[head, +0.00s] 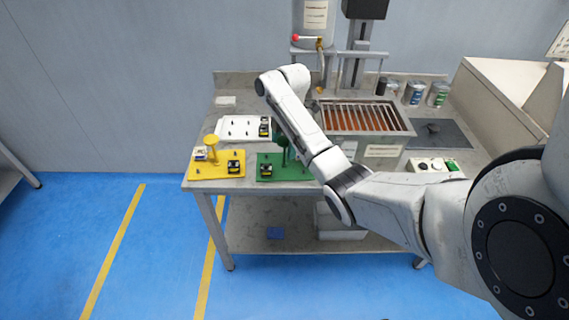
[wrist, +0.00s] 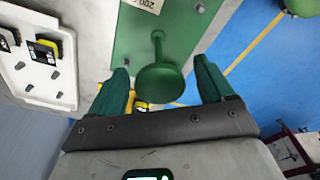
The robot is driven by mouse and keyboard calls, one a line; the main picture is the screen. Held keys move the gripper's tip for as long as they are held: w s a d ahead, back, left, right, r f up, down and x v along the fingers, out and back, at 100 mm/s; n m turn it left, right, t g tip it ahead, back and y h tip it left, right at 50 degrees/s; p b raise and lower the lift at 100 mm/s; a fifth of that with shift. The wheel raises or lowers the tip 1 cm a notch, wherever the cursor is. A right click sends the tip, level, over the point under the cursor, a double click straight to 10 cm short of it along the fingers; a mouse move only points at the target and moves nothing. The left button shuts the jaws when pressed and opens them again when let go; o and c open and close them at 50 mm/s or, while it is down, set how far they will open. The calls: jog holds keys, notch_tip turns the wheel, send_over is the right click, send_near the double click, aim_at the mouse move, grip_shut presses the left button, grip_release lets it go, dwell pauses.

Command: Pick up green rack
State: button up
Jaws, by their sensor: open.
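The green rack (head: 266,177) lies on the front of the bench, partly hidden behind my arm in the head view. The handle appears apart from both fingers. In the head view my gripper is mostly hidden behind my arm.
A yellow rack (head: 215,172) with its own handle stands left of the green one. A white rack (head: 238,134) lies behind, also at the left in the wrist view (wrist: 68,90). A slotted metal tank (head: 378,148) stands right. The bench's front edge is close.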

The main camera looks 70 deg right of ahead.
jog(key=shift+f, duration=0.7)
jog(key=shift+c, duration=0.4)
jog(key=shift+r, duration=0.1)
grip_shut()
